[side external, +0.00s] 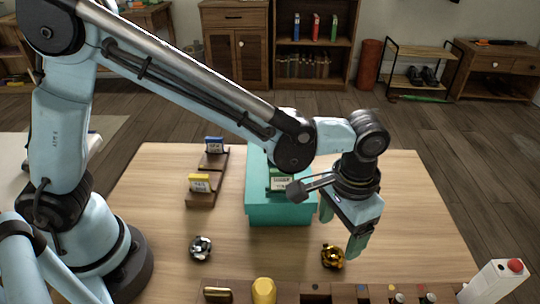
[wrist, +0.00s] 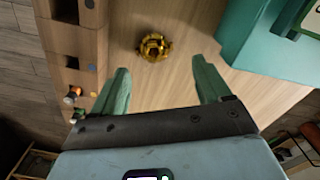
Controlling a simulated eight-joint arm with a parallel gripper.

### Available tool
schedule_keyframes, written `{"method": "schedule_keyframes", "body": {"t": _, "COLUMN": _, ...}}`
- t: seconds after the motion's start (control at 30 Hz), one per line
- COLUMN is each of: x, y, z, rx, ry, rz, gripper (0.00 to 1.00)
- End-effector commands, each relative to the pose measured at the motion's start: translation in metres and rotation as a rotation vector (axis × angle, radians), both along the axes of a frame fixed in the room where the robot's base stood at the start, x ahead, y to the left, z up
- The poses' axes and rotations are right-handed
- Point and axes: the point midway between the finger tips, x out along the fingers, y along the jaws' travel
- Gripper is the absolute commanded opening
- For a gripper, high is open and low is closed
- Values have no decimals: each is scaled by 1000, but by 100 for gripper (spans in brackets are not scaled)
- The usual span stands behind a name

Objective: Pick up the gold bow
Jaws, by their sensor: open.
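The gold bow (side external: 332,256) lies on the wooden table, near its front edge, to the right of the middle. In the wrist view the gold bow (wrist: 154,47) is beyond the fingertips, between their two lines and a little left of centre. My gripper (side external: 340,236) is above the table close to the bow, with its green fingers pointing down. In the wrist view my gripper (wrist: 160,72) is open, with nothing between the fingers. The bow is apart from both fingers.
A teal box (side external: 281,212) stands behind and left of the bow. A silver bow (side external: 201,248) lies further left. A wooden rack (side external: 345,293) with small items runs along the front edge. The table's right side is clear.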

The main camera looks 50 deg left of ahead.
Motion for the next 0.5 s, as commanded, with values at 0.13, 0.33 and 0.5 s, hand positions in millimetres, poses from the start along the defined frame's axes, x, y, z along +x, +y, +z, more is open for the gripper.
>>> {"method": "schedule_keyframes", "body": {"t": 0.13, "x": -1, "y": -3, "z": -12, "rx": 0, "ry": 0, "rz": 0, "gripper": 77}}
{"method": "schedule_keyframes", "body": {"t": 0.33, "x": -4, "y": -6, "z": -41, "rx": 0, "ry": -1, "rz": 0, "gripper": 77}}
{"method": "schedule_keyframes", "body": {"t": 0.5, "x": -4, "y": -6, "z": -52, "rx": 0, "ry": -1, "rz": 0, "gripper": 77}}
